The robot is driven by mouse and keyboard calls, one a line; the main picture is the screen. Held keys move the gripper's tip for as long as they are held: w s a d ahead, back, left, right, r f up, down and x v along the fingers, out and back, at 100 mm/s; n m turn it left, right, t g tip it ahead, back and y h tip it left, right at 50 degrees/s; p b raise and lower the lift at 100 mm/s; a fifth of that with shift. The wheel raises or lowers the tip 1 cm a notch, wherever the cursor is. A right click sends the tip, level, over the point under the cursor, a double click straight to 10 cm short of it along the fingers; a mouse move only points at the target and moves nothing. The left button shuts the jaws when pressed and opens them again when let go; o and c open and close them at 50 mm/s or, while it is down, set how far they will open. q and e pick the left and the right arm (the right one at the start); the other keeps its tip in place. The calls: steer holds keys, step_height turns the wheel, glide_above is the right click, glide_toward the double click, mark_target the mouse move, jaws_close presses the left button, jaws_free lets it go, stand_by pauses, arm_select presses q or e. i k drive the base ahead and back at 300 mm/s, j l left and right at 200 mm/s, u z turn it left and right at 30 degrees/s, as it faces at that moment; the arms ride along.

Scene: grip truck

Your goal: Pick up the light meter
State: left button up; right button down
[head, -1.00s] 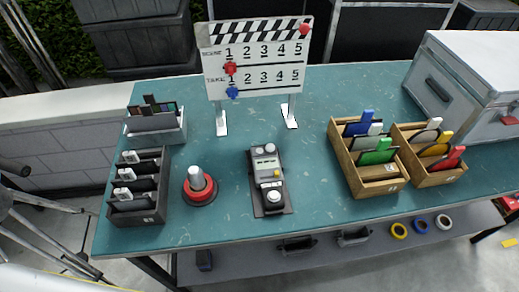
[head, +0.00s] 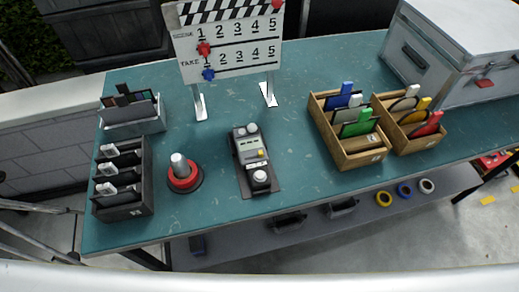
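Neither of my grippers is in the head view.
A red-and-white round object (head: 184,176) stands left of the meter. Further left are a dark slotted rack (head: 142,203) and a grey holder (head: 148,130). A slate board (head: 232,62) stands behind. Wooden boxes (head: 352,162) and a grey case (head: 455,60) are right.

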mark_target(248, 147)
steer(key=k+j+z, duration=0.15)
steer(key=j+z, duration=0.25)
steer(key=k+j+z, duration=0.2)
steer(key=z, duration=0.2)
steer(key=k+j+z, duration=0.25)
steer(key=z, duration=0.2)
